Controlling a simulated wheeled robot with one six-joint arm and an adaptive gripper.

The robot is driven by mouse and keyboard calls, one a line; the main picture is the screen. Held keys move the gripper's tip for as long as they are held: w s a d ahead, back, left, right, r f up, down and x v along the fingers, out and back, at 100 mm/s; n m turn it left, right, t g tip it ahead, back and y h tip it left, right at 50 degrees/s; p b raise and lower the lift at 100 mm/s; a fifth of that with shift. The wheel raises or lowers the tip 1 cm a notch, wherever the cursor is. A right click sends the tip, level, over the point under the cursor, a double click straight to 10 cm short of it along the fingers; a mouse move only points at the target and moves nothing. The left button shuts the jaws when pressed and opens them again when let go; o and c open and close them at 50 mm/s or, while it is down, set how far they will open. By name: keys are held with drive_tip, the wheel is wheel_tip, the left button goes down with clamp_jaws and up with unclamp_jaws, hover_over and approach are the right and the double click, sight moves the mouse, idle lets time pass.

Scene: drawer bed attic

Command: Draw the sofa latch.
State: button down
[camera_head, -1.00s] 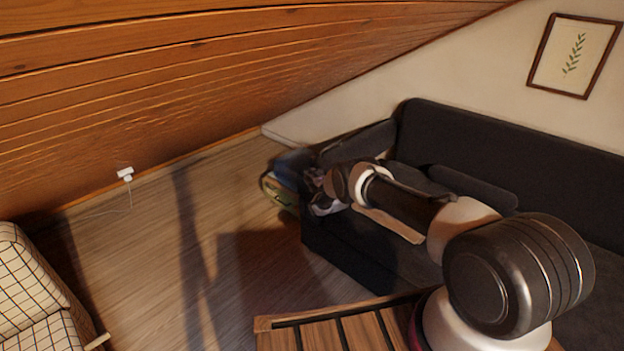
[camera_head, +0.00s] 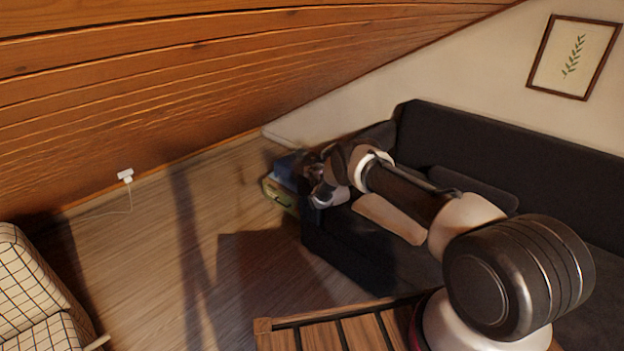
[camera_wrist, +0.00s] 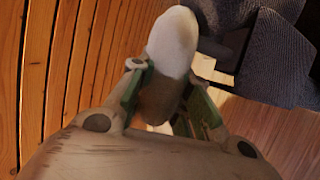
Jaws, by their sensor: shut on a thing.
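The dark sofa (camera_head: 360,245) stands along the back wall. My gripper (camera_head: 322,182) is at the sofa's left end, by its arm. In the wrist view, my gripper (camera_wrist: 163,95) is shut on a pale, rounded, elongated piece, which I take to be the sofa latch (camera_wrist: 172,42). Its far end sticks out past the fingers; its lower part is in shadow between them. Dark grey sofa fabric (camera_wrist: 275,55) is close on the right in that view. In the head view the latch is hidden by my gripper and cannot be made out.
A green case (camera_head: 280,194) with a blue item (camera_head: 288,168) on top is on the floor beside the sofa's left end. A slatted wooden table (camera_head: 320,332) is in front, a checked armchair (camera_head: 30,290) at lower left. The sloped wooden ceiling (camera_head: 150,90) is low there. The floor between is clear.

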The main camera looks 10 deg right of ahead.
drive_tip(key=shift+w+r, duration=0.1)
drive_tip(key=shift+r, duration=0.25)
drive_tip(key=c, duration=1.3)
unclamp_jaws()
drive_tip(key=shift+s, duration=0.2)
drive_tip(key=v, duration=1.1)
drive_tip(key=shift+s, duration=0.35)
drive_tip(key=shift+d, duration=0.2)
